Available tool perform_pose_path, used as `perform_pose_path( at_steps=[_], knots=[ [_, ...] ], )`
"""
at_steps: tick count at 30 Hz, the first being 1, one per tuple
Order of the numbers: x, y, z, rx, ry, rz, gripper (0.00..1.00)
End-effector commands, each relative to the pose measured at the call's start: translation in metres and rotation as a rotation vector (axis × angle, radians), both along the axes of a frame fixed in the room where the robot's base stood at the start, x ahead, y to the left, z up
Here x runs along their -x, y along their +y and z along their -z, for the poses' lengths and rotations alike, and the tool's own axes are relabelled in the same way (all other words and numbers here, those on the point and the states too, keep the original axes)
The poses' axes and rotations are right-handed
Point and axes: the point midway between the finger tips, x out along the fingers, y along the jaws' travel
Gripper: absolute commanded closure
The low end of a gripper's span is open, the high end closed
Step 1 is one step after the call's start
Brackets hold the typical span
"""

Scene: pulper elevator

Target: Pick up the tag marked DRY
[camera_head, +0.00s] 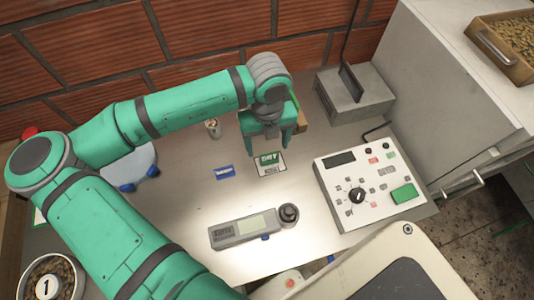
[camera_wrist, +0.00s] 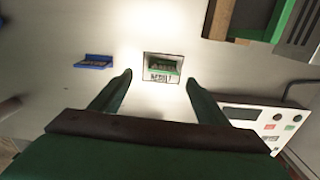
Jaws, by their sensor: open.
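A green tag (camera_head: 268,159) with pale lettering that looks like DRY sits on a white, dark-edged card (camera_head: 271,171) on the table. In the wrist view, the green tag (camera_wrist: 166,66) stands over the printed card (camera_wrist: 158,79); the print is too small to read surely. My gripper (camera_head: 272,143) is open and empty, above and just behind the tag in the head view. In the wrist view, the fingertips of my gripper (camera_wrist: 159,77) lie left and right of the card, apart from the tag. A blue tag (camera_head: 224,172) lies left of it.
A control panel (camera_head: 335,207) with a knob and a green button stands to the right. A grey handheld meter (camera_head: 240,231) lies in front. A grey box (camera_head: 352,98) stands behind right, and a small cup (camera_head: 213,128) behind left. The table around the card is bare.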

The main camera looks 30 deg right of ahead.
Motion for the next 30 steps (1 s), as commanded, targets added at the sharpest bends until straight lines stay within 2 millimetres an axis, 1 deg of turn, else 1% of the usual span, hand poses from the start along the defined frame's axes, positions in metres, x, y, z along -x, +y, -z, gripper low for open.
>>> perform_pose_path(
  at_steps=[1, 3, 10, 15, 19, 22, 29, 30],
  knots=[
    [0.0, 0.0, 0.007, 0.0, 0.001, -0.001, 0.31],
    [0.0, 0.0, 0.015, 0.0, 0.001, -0.001, 0.31],
    [0.0, -0.002, 0.029, 0.0, 0.0, 0.0, 0.31],
    [-0.001, -0.005, 0.053, 0.0, 0.001, -0.001, 0.31],
    [-0.001, -0.005, 0.068, 0.0, 0.001, -0.002, 0.31],
    [-0.001, -0.005, 0.073, 0.001, -0.001, -0.001, 0.31],
    [-0.001, -0.006, 0.074, 0.001, -0.001, -0.001, 0.31],
    [-0.001, -0.006, 0.074, 0.001, -0.001, -0.001, 0.41]
  ],
)
